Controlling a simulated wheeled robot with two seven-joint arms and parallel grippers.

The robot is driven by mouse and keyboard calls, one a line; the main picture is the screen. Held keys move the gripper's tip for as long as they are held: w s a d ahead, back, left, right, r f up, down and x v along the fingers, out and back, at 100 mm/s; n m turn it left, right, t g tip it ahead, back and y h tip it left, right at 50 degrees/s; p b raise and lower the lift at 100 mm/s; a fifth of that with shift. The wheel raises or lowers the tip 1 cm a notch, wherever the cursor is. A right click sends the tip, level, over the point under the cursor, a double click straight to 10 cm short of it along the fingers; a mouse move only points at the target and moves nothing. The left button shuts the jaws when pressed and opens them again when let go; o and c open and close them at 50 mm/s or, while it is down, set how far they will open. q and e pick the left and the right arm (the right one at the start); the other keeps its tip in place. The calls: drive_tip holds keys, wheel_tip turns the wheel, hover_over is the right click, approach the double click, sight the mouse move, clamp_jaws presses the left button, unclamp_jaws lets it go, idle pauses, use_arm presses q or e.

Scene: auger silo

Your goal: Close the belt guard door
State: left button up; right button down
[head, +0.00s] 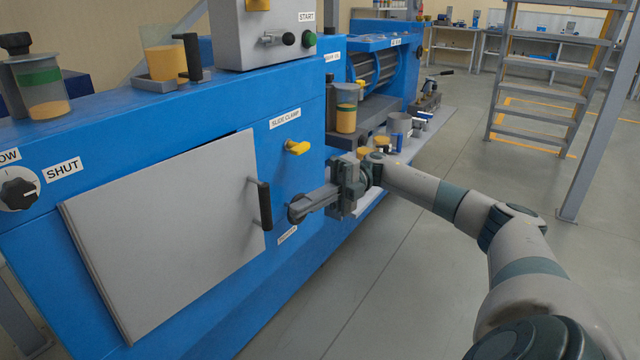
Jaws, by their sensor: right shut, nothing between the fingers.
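The belt guard door (170,230) is taken to be the large light-grey panel on the front of the blue machine. It has a black upright bar handle (265,205) near its right edge. A thin dark line runs along its top and right edges; I cannot tell whether it sits fully flush. My right gripper (304,207) is shut and empty, to the right of the handle and apart from it. Its fingertips point left, at a dark round part on the machine front; contact is unclear. My left gripper is not in view.
A yellow lever (297,147) under the "SLIDE CLAMP" label is above my right gripper. A black dial (18,188) is at the far left. Jars and a yellow-filled container (165,55) stand on the machine top. Grey stairs (545,90) stand at the back right; the floor between is clear.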

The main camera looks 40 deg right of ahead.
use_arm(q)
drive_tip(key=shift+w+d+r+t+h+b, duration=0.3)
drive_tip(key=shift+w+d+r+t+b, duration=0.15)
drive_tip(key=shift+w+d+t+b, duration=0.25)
use_arm(e)
drive_tip(key=w+d, duration=0.6)
drive_tip(key=d, duration=0.2)
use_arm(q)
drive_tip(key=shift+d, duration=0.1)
use_arm(e)
drive_tip(key=shift+w, duration=0.1)
